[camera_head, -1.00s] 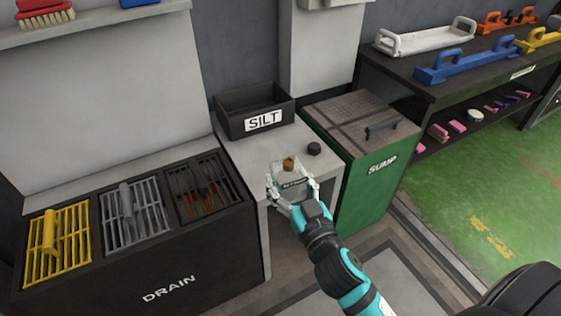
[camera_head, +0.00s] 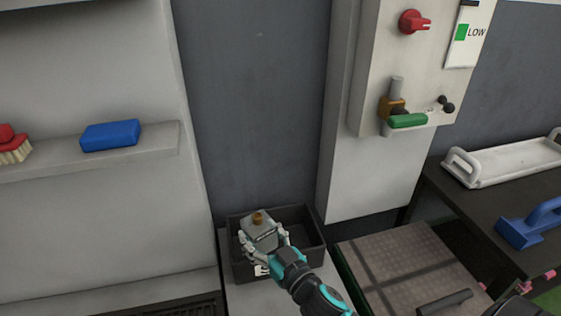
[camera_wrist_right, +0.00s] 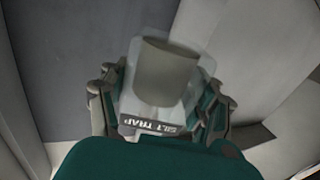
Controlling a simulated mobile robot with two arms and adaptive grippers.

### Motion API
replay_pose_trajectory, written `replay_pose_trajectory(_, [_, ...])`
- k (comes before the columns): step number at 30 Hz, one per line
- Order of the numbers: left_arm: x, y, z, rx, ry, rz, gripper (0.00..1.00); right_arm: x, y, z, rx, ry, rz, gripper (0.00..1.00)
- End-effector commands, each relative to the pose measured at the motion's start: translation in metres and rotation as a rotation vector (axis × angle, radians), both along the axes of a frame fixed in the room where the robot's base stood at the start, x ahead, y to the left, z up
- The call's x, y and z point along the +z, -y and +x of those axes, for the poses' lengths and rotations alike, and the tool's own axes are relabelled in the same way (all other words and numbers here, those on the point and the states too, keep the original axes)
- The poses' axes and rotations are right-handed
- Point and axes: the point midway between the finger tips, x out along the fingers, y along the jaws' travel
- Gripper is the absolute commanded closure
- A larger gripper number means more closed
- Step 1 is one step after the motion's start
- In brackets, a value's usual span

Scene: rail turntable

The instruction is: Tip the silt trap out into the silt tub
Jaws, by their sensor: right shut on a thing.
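The silt trap (camera_head: 259,234) is a small grey, see-through box with a brown knob on top. My right gripper (camera_head: 263,243) is shut on it and holds it over the silt tub (camera_head: 313,238). The trap looks roughly upright, with a slight lean. In the right wrist view the trap (camera_wrist_right: 158,85) sits between the fingers, with its label and a greyish-brown fill showing inside. The black silt tub stands on the pale stand, its label mostly hidden by my arm. My left gripper is not in view.
The sump lid (camera_head: 405,275) lies to the right of the tub. A wall panel with a red knob (camera_head: 414,22) and a green handle (camera_head: 408,121) is above right. A shelf (camera_head: 90,152) with a blue block (camera_head: 110,135) and a red brush (camera_head: 10,145) is at left.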

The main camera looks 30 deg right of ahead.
Motion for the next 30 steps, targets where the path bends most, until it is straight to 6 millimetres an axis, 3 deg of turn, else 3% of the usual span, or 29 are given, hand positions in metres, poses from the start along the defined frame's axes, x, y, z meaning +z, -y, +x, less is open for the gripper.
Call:
replay_pose_trajectory(1, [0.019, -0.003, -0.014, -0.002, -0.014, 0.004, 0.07, 0.02, 0.01, 0.012, 0.013, -0.002, -0.007, 0.85])
replay_pose_trajectory(6, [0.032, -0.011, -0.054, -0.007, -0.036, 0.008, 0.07, 0.035, 0.05, 0.044, 0.042, -0.003, -0.001, 0.85])
replay_pose_trajectory(12, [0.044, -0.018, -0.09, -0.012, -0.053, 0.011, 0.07, 0.051, 0.092, 0.066, 0.047, 0.007, 0.022, 0.85])
replay_pose_trajectory(20, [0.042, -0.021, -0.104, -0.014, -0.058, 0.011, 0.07, 0.05, 0.11, 0.073, 0.045, 0.013, 0.028, 0.85])
replay_pose_trajectory(30, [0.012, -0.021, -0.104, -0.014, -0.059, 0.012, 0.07, 0.018, 0.114, 0.072, 0.046, 0.005, -0.031, 0.85])
